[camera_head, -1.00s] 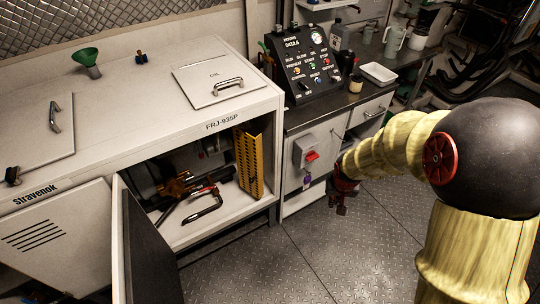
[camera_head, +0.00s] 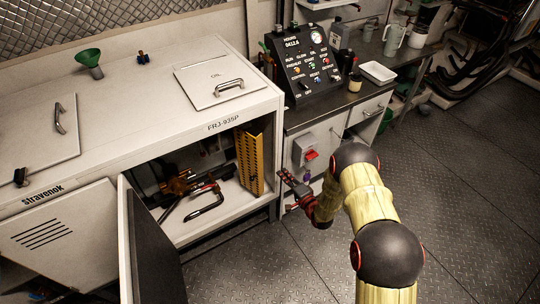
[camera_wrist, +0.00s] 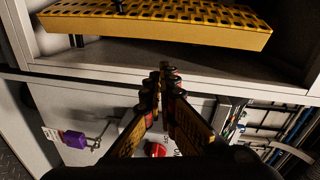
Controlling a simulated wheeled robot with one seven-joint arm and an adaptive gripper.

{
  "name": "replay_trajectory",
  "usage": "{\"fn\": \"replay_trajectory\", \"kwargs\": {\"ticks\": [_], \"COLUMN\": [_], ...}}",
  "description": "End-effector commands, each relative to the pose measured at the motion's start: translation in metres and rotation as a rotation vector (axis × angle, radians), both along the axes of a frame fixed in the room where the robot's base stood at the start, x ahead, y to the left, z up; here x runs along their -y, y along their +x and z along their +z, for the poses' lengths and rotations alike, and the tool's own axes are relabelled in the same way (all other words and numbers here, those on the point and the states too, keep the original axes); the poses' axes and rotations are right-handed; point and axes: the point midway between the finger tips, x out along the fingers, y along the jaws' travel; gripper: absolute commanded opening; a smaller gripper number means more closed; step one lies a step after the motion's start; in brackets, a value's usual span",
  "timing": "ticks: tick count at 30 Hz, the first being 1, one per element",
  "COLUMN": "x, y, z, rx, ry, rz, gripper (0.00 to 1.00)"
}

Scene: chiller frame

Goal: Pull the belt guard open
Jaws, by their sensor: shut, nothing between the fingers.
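The belt guard (camera_head: 250,164) is a yellow perforated panel standing upright at the right side of the open cabinet bay. In the wrist view the guard (camera_wrist: 150,30) stretches across the top, beyond my fingertips. My gripper (camera_head: 287,180) is just right of the cabinet's right front post in the head view, apart from the guard. In the wrist view my gripper (camera_wrist: 166,76) has its fingers together and empty, pointing toward the cabinet edge below the guard.
The dark-faced cabinet door (camera_head: 150,250) stands open at the bay's left. A red-handled tool (camera_head: 205,205) lies on the bay floor. A grey box with a red switch (camera_head: 311,155) is on the neighbouring cabinet; a purple padlock (camera_wrist: 74,139) hangs near it. Floor in front is clear.

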Motion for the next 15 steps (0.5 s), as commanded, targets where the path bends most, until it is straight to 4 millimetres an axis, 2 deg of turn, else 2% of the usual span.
{"fn": "replay_trajectory", "kwargs": {"ticks": [3,5,10,15], "x": [-0.005,-0.007,-0.015,-0.031], "y": [0.001,0.002,0.012,0.036], "z": [0.022,0.027,0.030,0.029], "rx": [0.032,0.038,0.043,0.043], "ry": [0.123,0.153,0.169,0.167], "rz": [0.011,0.015,0.017,0.018], "gripper": [0.00,0.00,0.00,0.00]}}
